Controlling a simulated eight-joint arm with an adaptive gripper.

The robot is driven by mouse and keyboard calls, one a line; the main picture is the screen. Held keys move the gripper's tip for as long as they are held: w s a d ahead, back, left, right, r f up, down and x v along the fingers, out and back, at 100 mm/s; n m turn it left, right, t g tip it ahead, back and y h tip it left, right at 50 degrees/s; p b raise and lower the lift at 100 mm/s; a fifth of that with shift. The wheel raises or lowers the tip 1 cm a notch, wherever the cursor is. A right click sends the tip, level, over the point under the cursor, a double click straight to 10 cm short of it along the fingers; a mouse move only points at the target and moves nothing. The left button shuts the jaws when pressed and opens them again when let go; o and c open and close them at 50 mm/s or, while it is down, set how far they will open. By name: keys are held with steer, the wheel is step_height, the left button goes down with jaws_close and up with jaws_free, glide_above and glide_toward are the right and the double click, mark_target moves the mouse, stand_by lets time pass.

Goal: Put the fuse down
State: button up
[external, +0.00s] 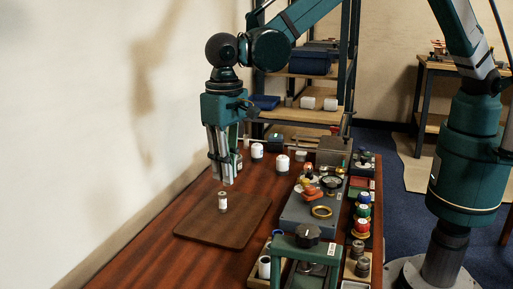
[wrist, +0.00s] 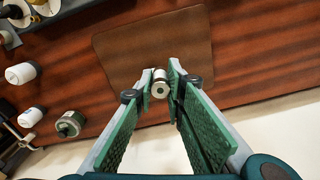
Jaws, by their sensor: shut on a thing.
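My gripper (external: 227,183) points down over the brown board (external: 190,226) on the left side of the table. In the wrist view its fingertips (wrist: 160,88) are shut on the fuse (wrist: 160,76), a small pale cylinder with metallic ends. The fuse (external: 222,202) also shows upright at or just below the fingertips in the external view. I cannot tell whether its lower end touches the board. The board (wrist: 120,48) lies beyond the fuse in the wrist view, bare around it.
A grey case (external: 296,219) with rings and knobs, coloured spools (external: 362,212) and a green stand (external: 303,247) crowd the right side. The table's front left is clear.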

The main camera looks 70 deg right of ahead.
steer(key=shift+f+b, duration=0.6)
steer(key=shift+f, duration=2.55)
steer(key=shift+f, duration=0.1)
steer(key=shift+f+b, duration=0.4)
steer(key=shift+f, duration=1.35)
steer(key=shift+f, duration=0.15)
steer(key=o, duration=0.9)
step_height(320, 180, up, 12)
steer(key=shift+r+p, duration=0.15)
steer(key=shift+p, duration=1.05)
